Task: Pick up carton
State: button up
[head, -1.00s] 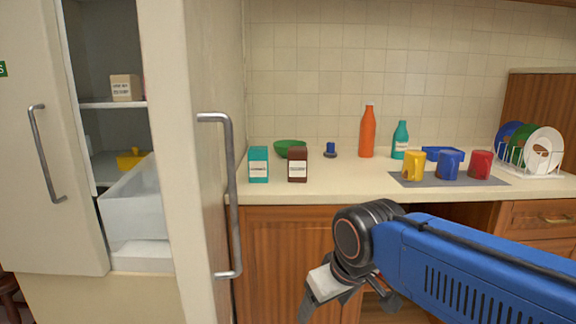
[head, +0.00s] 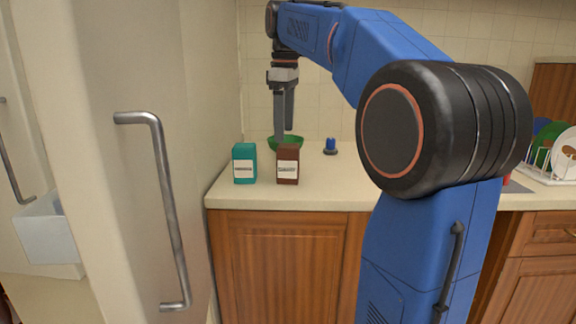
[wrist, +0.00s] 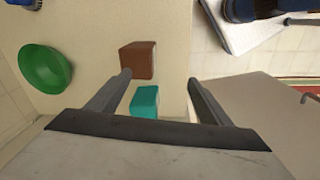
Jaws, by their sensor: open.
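Two small cartons stand upright side by side on the counter. The teal carton (head: 245,164) is on the left and the brown carton (head: 288,165) is on the right, both with white labels. My gripper (head: 283,138) points down above and behind the brown carton in the head view, open and empty. In the wrist view my gripper (wrist: 159,79) has its fingers apart. The teal carton (wrist: 145,100) shows between the fingers, and the brown carton (wrist: 138,60) lies just beyond the left fingertip. I cannot tell whether a fingertip touches either carton.
A green bowl (head: 292,142) is behind the cartons, and a blue-topped object (head: 330,147) is to their right. The fridge door with its metal handle (head: 160,205) stands close on the left. A plate rack (head: 552,170) is far right. My arm hides much of the counter.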

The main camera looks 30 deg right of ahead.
aim_at(288, 167)
jog(key=w+d+r+n, duration=0.2)
jog(key=w+d+r, duration=0.1)
jog(key=w+d, duration=0.1)
jog(key=shift+g, duration=0.4)
notch_tip(288, 167, down, 17)
jog(key=shift+a+f, duration=0.15)
jog(key=shift+f, duration=0.05)
jog(key=c, duration=1.4)
